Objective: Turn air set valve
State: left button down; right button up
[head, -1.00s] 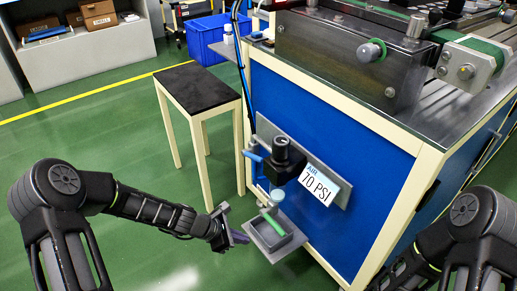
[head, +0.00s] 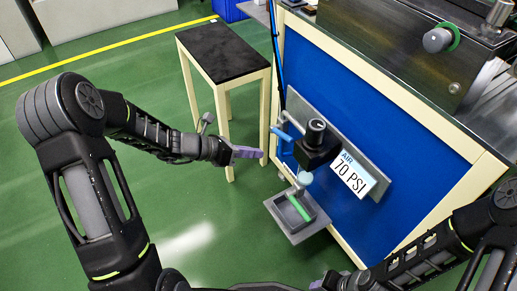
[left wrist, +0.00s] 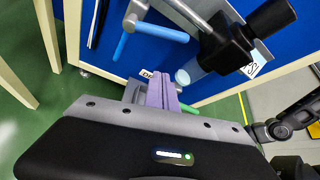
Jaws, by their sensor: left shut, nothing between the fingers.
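The air set is on the blue panel of the bench, with a black regulator (head: 316,140) and knob, a clear bowl (head: 305,178) below, and a blue valve handle (head: 282,134) at its left. The blue handle (left wrist: 158,32) and black regulator (left wrist: 232,45) also show in the left wrist view. My left gripper (head: 256,153), with purple fingers, is shut and empty, left of and slightly below the blue handle, apart from it. Its fingers (left wrist: 160,92) are together in the left wrist view. My right gripper (head: 318,284) shows only partly at the bottom edge.
A "70 PSI" sign (head: 353,175) is right of the regulator. A grey tray (head: 278,207) with a green-handled part (head: 299,209) juts out below. A black-topped stool (head: 222,52) stands behind my left arm. Open green floor lies at left.

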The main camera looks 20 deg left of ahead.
aim_at(281, 134)
pick_arm(q)
jog(key=b+x, duration=0.3)
jog(key=x, duration=0.5)
jog(key=w+r, duration=0.2)
jog(key=r, duration=0.1)
jog(key=shift+a+r, duration=0.1)
jog(key=shift+r, duration=0.05)
